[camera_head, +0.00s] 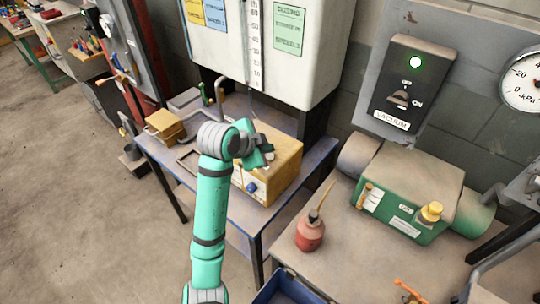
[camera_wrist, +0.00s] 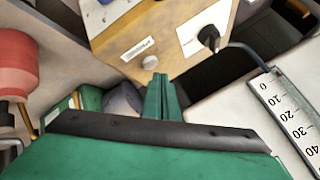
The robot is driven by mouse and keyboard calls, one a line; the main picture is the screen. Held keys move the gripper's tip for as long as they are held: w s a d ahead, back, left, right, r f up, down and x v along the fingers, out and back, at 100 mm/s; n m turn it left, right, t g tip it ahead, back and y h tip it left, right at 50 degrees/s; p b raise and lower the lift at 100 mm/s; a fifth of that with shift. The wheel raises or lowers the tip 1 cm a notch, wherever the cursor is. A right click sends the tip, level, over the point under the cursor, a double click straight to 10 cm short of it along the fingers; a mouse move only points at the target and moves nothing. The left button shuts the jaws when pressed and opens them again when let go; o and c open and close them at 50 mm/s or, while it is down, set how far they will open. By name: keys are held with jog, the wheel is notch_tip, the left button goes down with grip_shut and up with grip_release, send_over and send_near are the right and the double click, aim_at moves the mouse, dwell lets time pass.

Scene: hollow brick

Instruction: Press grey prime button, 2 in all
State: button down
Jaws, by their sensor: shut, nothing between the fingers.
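The grey prime button (camera_wrist: 149,62) is a small round knob on the tan-yellow box (camera_wrist: 185,50), beside a small white label (camera_wrist: 138,47), in the wrist view. My gripper (camera_wrist: 160,78) is shut and empty. Its fingertips appear just below the button in the wrist view; I cannot tell whether they touch it. In the head view my gripper (camera_head: 262,158) is at the yellow box (camera_head: 284,165), which stands on a blue-grey table. The button cannot be made out there; my arm covers part of the box.
A blue knob (camera_head: 251,187) is on the box's front. A black plug (camera_wrist: 208,38) and a ruled scale (camera_wrist: 290,115) show nearby. A red oil can (camera_head: 310,232) and green pump (camera_head: 410,190) stand on the right bench. Open floor lies at left.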

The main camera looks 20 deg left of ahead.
aim_at(268, 158)
jog(key=shift+f, duration=0.1)
jog(key=shift+f, duration=0.3)
jog(key=shift+f, duration=0.45)
dwell(0.9)
jog(key=shift+r, duration=0.85)
jog(key=shift+r, duration=0.15)
jog(key=shift+r, duration=2.4)
